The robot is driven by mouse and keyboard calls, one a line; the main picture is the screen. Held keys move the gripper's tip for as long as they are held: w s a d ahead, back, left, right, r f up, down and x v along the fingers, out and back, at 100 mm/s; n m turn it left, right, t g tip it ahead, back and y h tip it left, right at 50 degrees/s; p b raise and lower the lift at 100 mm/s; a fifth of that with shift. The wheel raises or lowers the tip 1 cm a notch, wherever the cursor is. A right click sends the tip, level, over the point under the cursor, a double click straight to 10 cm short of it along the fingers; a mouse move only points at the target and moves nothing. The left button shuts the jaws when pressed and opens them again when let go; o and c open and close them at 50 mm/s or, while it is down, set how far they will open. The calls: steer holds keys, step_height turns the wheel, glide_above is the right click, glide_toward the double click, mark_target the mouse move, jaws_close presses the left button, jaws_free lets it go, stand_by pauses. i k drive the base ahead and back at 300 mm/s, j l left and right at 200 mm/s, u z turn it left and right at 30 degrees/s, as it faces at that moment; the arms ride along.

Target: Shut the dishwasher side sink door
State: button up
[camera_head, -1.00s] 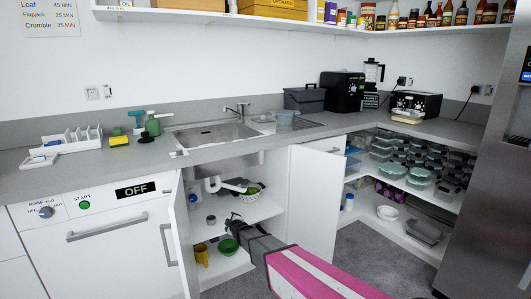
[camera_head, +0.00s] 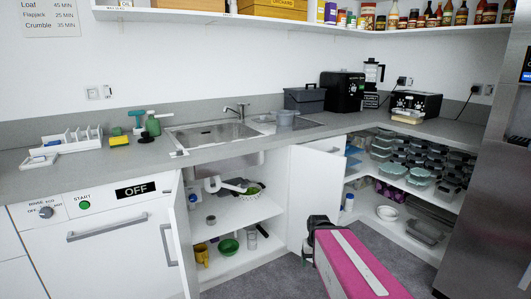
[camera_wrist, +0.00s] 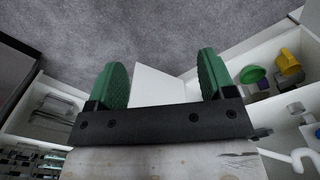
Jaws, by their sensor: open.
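The dishwasher side sink door (camera_head: 181,245) is the left door of the sink cabinet, next to the dishwasher. It stands open, seen nearly edge-on, with a grey handle. The other sink door (camera_head: 317,190) is also open, on the right. My gripper (camera_head: 307,250) is low by the lower part of that right door, well to the right of the dishwasher side door. In the wrist view my gripper (camera_wrist: 163,78) shows two green fingers spread apart. A white panel (camera_wrist: 158,85), apparently the right door, shows between them; I cannot tell whether they touch it.
The dishwasher (camera_head: 110,250) is shut at left. The open sink cabinet holds a yellow mug (camera_head: 201,254), a green bowl (camera_head: 229,246) and a colander (camera_head: 252,191). Open corner shelves (camera_head: 400,215) with containers and a steel fridge (camera_head: 490,190) are at right. Grey floor (camera_head: 260,280) is clear.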

mark_target(179, 223)
steer(key=k+j, duration=0.15)
steer(key=j, duration=0.3)
steer(key=k+j, duration=0.1)
steer(key=j, duration=0.3)
steer(key=k+j, duration=0.15)
steer(key=j, duration=0.3)
steer(key=k+j, duration=0.15)
steer(key=j, duration=0.25)
steer(key=k+j, duration=0.15)
steer(key=j, duration=0.3)
steer(key=k+j, duration=0.1)
steer(key=j, duration=0.3)
steer(key=u, duration=0.05)
